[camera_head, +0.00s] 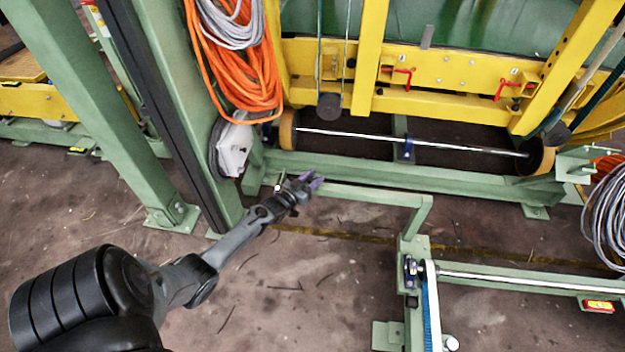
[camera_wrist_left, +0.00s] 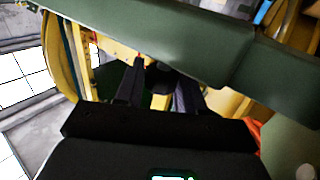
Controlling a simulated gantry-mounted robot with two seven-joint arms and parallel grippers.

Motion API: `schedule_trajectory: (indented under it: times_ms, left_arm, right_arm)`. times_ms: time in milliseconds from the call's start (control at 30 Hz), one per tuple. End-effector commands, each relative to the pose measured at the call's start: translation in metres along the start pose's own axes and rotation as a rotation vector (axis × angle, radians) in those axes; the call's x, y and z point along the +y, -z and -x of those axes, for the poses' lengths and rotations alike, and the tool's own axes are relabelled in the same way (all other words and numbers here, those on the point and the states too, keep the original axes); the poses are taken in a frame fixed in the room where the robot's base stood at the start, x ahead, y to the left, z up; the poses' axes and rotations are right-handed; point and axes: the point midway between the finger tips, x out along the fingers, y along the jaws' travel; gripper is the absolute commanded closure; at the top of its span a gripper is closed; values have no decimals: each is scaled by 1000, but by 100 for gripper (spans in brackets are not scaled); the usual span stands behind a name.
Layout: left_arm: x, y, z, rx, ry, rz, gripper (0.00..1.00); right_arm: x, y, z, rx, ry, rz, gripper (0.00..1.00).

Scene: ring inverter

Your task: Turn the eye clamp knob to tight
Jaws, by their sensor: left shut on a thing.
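My left gripper (camera_head: 315,182) is at the near end of a green horizontal beam (camera_head: 365,194), beside the column in the head view. In the left wrist view its two dark fingers (camera_wrist_left: 160,85) stand a little apart on either side of a small dark rounded part (camera_wrist_left: 158,75). This part looks like a knob and the gripper is shut on it. Its markings and how far it is turned cannot be seen. In the head view the fingers hide it. My right gripper is not in view.
A green beam (camera_wrist_left: 150,30) crosses close above the fingers in the wrist view. A lower rail (camera_head: 520,279) lies right; floor (camera_head: 290,290) is open.

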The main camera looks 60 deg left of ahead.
Motion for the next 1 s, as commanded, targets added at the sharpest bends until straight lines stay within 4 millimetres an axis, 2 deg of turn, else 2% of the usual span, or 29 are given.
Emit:
schedule_trajectory:
  times_ms: [600,633,733,1000]
  left_arm:
    - [0,0,0,1,-52,0,92]
    - [0,0,0,1,-52,0,57]
    - [0,0,0,1,-51,0,42]
    - [0,0,0,1,-51,0,41]
  right_arm:
    - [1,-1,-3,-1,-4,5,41]
    - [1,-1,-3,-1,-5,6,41]
    - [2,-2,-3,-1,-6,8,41]
    - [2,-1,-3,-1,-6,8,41]
